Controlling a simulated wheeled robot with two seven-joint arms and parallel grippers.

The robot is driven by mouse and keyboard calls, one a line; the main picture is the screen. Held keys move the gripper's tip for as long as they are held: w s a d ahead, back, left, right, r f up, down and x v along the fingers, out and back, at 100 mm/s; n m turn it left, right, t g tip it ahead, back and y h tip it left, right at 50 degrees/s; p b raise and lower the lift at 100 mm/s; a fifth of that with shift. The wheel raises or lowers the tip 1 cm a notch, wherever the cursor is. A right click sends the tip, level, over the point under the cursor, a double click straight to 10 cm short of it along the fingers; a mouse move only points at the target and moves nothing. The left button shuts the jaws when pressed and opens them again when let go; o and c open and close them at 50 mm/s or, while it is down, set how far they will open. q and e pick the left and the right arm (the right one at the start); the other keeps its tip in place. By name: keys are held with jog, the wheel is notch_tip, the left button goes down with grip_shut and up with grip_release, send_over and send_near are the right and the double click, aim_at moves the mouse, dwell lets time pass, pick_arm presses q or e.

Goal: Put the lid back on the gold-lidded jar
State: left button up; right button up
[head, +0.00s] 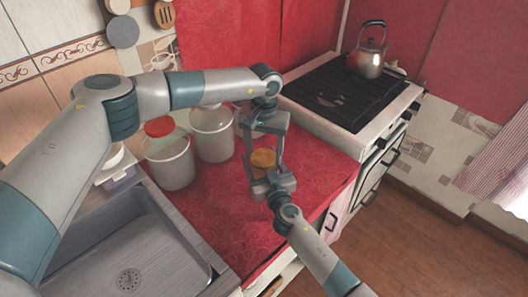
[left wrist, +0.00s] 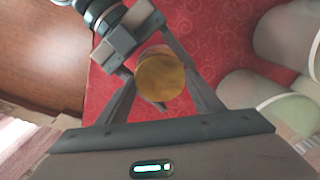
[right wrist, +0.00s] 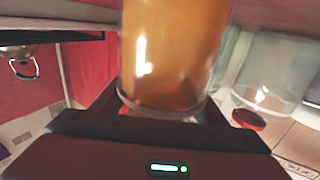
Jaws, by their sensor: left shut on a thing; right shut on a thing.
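The gold lid (head: 263,158) shows as a round disc between the fingers of my left gripper (head: 264,162), which is shut on it from above. It also shows in the left wrist view (left wrist: 160,77). My right gripper (head: 268,184) is just below, shut on a clear jar with amber contents (right wrist: 175,50). In the right wrist view, which is upside down, the jar fills the upper middle and its clear rim end shows near my gripper body. In the head view the lid and grippers mostly hide the jar. I cannot tell whether lid and jar touch.
A red-lidded jar (head: 170,165) and another large clear jar (head: 212,145) stand left of the grippers on the red cloth (head: 225,205). A sink (head: 130,250) is at front left. A stove (head: 345,95) with a kettle (head: 368,58) is at back right.

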pick_arm(q)
jog(key=m, duration=0.6)
jog(key=shift+m, duration=0.4)
jog(key=o, duration=1)
jog(key=shift+r, duration=2.25)
